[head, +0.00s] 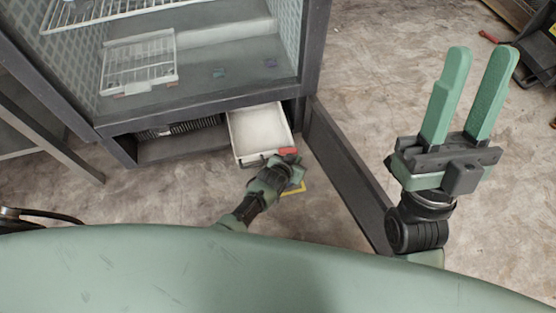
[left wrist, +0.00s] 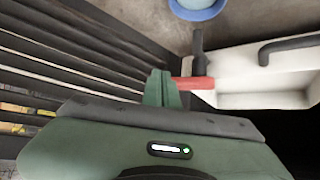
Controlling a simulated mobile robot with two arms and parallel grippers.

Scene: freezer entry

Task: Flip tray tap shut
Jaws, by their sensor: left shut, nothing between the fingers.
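The white tray (head: 258,130) sticks out from the bottom compartment under the freezer cabinet. A red tap lever (head: 288,151) is at its front right corner. In the left wrist view the red lever (left wrist: 195,83) lies crosswise beside a dark upright pipe (left wrist: 198,50) and the white tray wall (left wrist: 262,101). My left gripper (head: 293,164) is at that corner, close to the lever. Its shut, empty fingers (left wrist: 160,88) are at the lever's left end; I cannot tell if they touch. My right gripper (head: 470,92) is raised, open and empty at the right.
A dark open door panel (head: 345,165) stands just right of the tray. A blue-rimmed bowl (left wrist: 197,10) shows in the left wrist view, with dark slats (left wrist: 75,50) at the left. A wire rack (head: 138,62) lies inside the cabinet. The floor beyond the door is largely clear.

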